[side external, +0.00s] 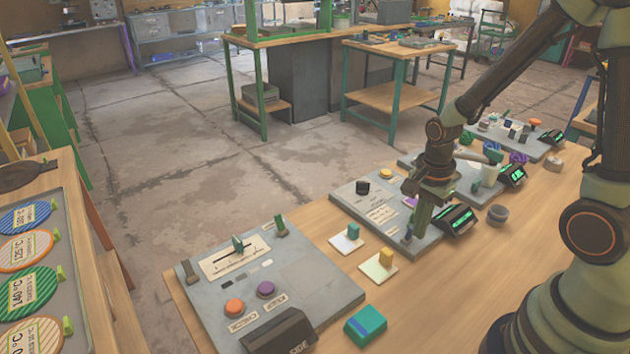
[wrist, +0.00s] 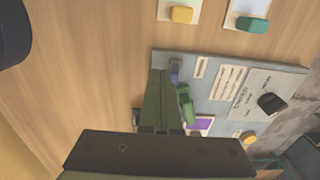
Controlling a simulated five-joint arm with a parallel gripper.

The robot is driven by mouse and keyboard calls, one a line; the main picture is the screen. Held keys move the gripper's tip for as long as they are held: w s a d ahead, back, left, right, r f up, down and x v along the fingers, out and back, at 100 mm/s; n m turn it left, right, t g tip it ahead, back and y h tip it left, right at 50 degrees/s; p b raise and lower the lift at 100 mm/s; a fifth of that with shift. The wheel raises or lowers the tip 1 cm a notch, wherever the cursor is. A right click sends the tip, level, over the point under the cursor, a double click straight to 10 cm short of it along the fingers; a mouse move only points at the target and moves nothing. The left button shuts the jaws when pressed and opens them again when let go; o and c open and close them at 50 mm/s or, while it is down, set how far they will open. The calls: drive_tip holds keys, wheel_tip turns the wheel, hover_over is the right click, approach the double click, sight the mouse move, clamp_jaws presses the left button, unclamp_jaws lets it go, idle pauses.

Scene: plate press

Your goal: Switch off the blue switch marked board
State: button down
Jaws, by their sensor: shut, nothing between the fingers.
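A small blue switch (wrist: 175,69) shows in the wrist view on a grey panel (wrist: 220,82), near its edge. A pale label strip (wrist: 201,67) lies beside it; its lettering is too small to read. In the side view the switch (side external: 408,234) is small, just by my fingertips. My gripper (side external: 416,231) is shut and empty, pointing down over the panel's near part. In the wrist view its green fingers (wrist: 170,92) end close to the switch. I cannot tell whether they touch it, or which way it is set.
The same panel carries a black knob (side external: 362,188), a purple piece (wrist: 200,123) and a green-lit display (side external: 457,219). A teal block (side external: 353,231) and yellow block (side external: 386,257) stand on pads nearby.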

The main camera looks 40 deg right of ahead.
drive_tip(key=shift+w, duration=0.75)
drive_tip(key=shift+r, duration=0.1)
wheel_tip(320, 180, up, 7)
drive_tip(key=s, duration=0.1)
idle(0.6)
drive_tip(key=shift+s, duration=0.1)
drive_tip(key=a+r+n+t, duration=0.2)
drive_tip(key=r+n, duration=0.4)
drive_tip(key=n, duration=0.3)
drive_tip(key=s+a+r+n+t, duration=0.1)
drive_tip(key=a+r+n+t, duration=0.2)
drive_tip(key=r+n, duration=0.3)
drive_tip(key=n, duration=0.3)
drive_tip(key=shift+a+r+t, duration=0.2)
drive_tip(key=shift+a+t, duration=0.05)
drive_tip(key=shift+t, duration=0.05)
drive_tip(key=shift+s, duration=0.1)
